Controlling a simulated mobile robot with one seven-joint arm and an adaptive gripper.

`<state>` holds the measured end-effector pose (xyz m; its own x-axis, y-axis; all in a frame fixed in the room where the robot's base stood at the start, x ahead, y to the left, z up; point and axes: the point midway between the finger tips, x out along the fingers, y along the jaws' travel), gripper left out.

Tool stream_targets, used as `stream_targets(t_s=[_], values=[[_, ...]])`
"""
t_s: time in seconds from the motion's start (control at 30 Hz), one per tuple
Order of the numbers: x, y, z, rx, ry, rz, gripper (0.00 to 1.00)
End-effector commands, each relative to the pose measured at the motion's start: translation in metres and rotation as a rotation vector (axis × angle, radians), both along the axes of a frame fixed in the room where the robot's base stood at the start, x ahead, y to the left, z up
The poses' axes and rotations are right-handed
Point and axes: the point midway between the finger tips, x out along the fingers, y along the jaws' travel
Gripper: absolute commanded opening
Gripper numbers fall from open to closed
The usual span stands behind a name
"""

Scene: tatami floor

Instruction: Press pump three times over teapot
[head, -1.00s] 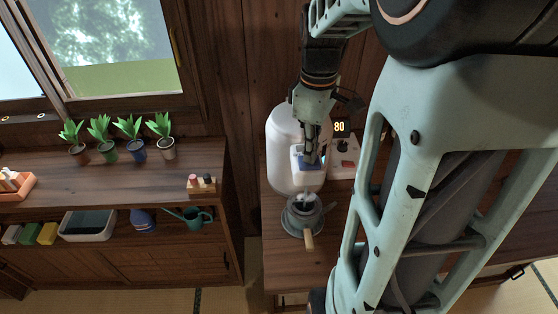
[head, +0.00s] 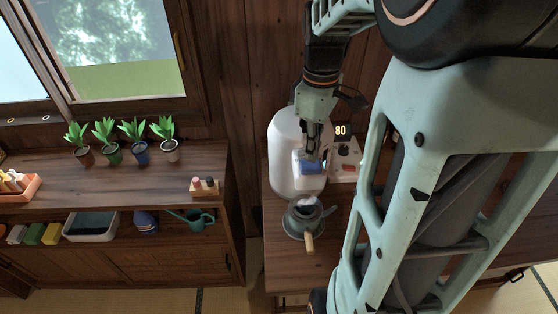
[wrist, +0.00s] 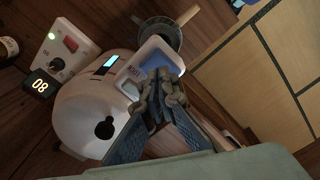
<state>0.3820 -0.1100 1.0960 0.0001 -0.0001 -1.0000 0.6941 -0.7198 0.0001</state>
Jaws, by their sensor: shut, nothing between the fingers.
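The white pump dispenser (head: 290,150) stands upright at the back of the wooden counter. Its blue press pad (head: 309,169) is on the front head and also shows in the wrist view (wrist: 165,57). The grey teapot (head: 296,226) with a wooden handle sits below the head, lid off; it is partly seen in the wrist view (wrist: 164,25). My gripper (head: 312,157) is shut and empty, pointing down at the pad. In the wrist view my fingertips (wrist: 160,82) overlap the pad's near edge; whether they touch it is hard to tell.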

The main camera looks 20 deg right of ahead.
Motion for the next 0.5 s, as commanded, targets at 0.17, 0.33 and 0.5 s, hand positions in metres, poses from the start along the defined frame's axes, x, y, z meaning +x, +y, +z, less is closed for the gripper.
stream_targets(t_s=[0.17, 0.33, 0.5], values=[[0.000, 0.000, -0.005, 0.000, 0.000, 0.000, 0.00], [0.000, 0.000, -0.010, 0.001, 0.001, 0.000, 0.00], [0.000, 0.000, -0.015, 0.001, 0.001, 0.000, 0.00]])
